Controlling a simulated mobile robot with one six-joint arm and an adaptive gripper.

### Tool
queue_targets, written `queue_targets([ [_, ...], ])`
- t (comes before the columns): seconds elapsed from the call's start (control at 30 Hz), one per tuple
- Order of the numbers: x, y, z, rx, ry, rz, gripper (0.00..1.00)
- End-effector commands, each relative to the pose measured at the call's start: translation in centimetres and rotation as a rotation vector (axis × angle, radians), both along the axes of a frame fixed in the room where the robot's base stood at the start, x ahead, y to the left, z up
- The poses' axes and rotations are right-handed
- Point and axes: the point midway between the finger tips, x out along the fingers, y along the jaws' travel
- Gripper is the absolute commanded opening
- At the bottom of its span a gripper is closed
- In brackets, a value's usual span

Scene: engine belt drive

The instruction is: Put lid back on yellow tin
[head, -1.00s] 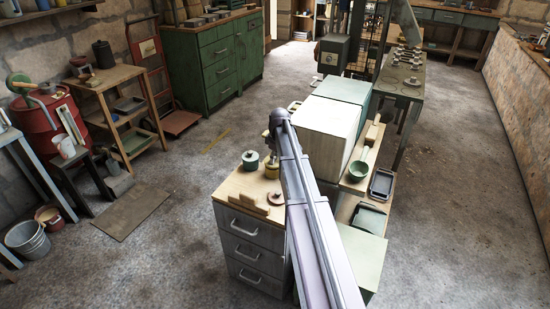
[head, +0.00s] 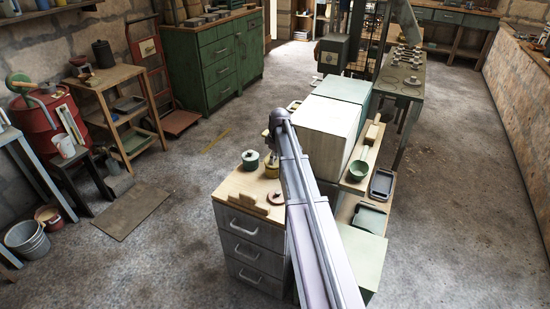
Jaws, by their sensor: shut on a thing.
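The yellow tin (head: 271,170) stands upright on the wooden top of a grey drawer cabinet (head: 232,188), close to the left side of my arm. My gripper (head: 269,149) points down directly above the tin and is shut on what seems to be the tin's lid. The lid itself is hidden or too small to make out. I cannot tell whether it touches the tin's rim.
A green lidded tin (head: 250,161) stands just left of the yellow tin. A wooden block (head: 248,205) and a reddish ring (head: 275,197) lie in front. A large white box (head: 325,130) stands right of my arm, near a green pan (head: 359,170).

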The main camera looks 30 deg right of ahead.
Motion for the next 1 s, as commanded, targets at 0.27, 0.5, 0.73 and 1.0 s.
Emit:
queue_targets([
  [0.27, 0.00, -0.02, -0.04, 0.000, 0.000, 0.000, 0.07],
  [0.5, -0.01, -0.03, -0.04, 0.000, 0.000, 0.000, 0.61],
  [0.73, -0.02, -0.04, -0.04, 0.000, 0.000, 0.000, 0.72],
  [1.0, -0.02, -0.04, -0.04, 0.000, 0.000, 0.000, 1.00],
])
